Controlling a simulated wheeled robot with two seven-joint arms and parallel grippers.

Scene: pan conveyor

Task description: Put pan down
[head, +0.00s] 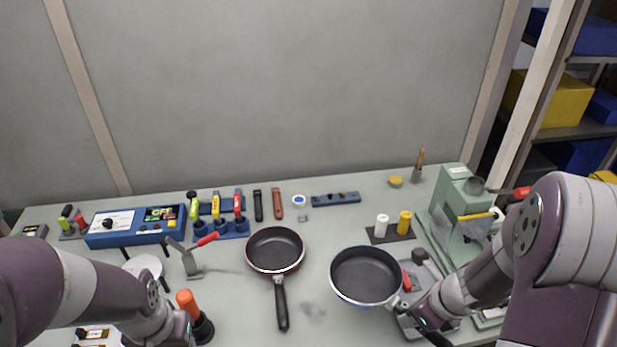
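A dark pan with a blue-grey outside (365,275) is right of centre in the head view, its inside facing up. Its handle runs down and right into my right gripper (428,312), which appears closed around it; the fingers are mostly hidden by the wrist. I cannot tell whether the pan touches the table. A second pan, red outside (275,250), lies to its left with its black handle toward me. My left gripper (185,328) is at the bottom left, beside an orange-and-black object (195,315); its fingers cannot be made out.
The grey table (330,225) has a green machine (460,215) at right and a blue control box (135,225) at left. A toggle clamp with red handle (195,255) stands left of the red pan. White and yellow cylinders (404,222) stand behind the blue-grey pan. Bare table lies between the pans.

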